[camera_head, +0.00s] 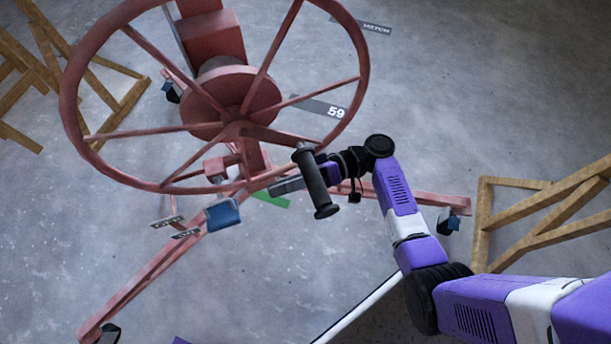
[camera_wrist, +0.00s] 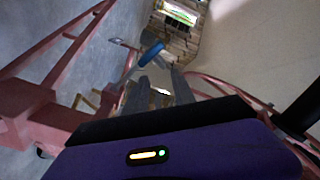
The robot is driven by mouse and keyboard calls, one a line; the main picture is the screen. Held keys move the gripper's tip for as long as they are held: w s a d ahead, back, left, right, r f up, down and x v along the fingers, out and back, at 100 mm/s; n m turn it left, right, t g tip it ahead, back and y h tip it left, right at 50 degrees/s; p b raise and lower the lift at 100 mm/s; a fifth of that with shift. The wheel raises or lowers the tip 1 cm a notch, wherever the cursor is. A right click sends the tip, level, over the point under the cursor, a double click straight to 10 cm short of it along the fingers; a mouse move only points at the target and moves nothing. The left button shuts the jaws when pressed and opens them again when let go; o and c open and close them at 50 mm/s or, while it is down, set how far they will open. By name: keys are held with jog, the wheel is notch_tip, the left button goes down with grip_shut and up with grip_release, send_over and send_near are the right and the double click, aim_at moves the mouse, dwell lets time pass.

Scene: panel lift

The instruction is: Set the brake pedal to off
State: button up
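The red panel lift carries a large spoked wheel (camera_head: 240,124) with a black crank handle (camera_head: 316,184). Two small grey perforated plates, which look like pedals (camera_head: 178,226), sit low on the frame at left; I cannot tell which one is the brake or how it is set. A blue block (camera_head: 223,214) is just right of them and also shows in the wrist view (camera_wrist: 150,53). My gripper (camera_head: 278,187) is behind the crank handle, right of the blue block and apart from it. In the wrist view its fingers (camera_wrist: 158,82) stand apart with nothing clearly between them.
Red lift legs (camera_head: 160,275) spread over the grey floor. Wooden trestles stand at the left (camera_head: 120,110) and right (camera_head: 535,215). The wheel rim and crank handle are close to my arm. Floor at lower middle is clear.

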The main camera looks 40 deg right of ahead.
jog(key=shift+b+v, duration=0.5)
jog(key=shift+v, duration=2.45)
